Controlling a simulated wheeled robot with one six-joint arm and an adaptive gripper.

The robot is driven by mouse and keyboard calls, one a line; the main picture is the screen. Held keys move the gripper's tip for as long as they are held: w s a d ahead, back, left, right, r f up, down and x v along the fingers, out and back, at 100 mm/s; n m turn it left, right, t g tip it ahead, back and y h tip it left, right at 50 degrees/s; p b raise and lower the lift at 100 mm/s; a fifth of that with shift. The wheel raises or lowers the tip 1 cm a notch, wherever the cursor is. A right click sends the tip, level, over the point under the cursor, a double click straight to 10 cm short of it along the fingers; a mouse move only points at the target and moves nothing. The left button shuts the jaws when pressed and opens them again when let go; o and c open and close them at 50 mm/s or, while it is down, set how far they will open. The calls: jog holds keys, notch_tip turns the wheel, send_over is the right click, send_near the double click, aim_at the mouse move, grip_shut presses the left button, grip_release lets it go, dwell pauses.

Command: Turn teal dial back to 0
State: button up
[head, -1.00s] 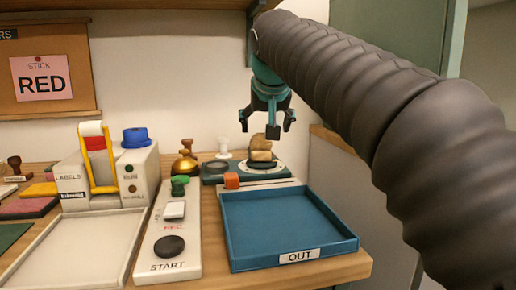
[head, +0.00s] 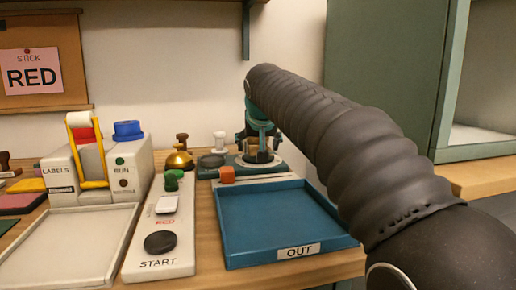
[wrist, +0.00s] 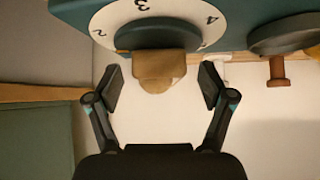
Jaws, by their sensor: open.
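The teal dial base (head: 206,173) stands behind the blue tray in the head view. A tan wooden knob (wrist: 158,72) sticks out from the disc. My gripper (wrist: 161,72) is open, with one finger on each side of the knob and visible gaps between. In the head view my gripper (head: 262,147) is down at the dial and hides much of the knob.
The START panel (head: 160,265), gold bell (head: 178,159) and white stamp (head: 219,141) are to the left. A green cabinet (head: 385,75) stands at right.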

jog(key=shift+w+f, duration=0.3)
jog(key=c, duration=1.2)
jog(key=shift+o, duration=0.2)
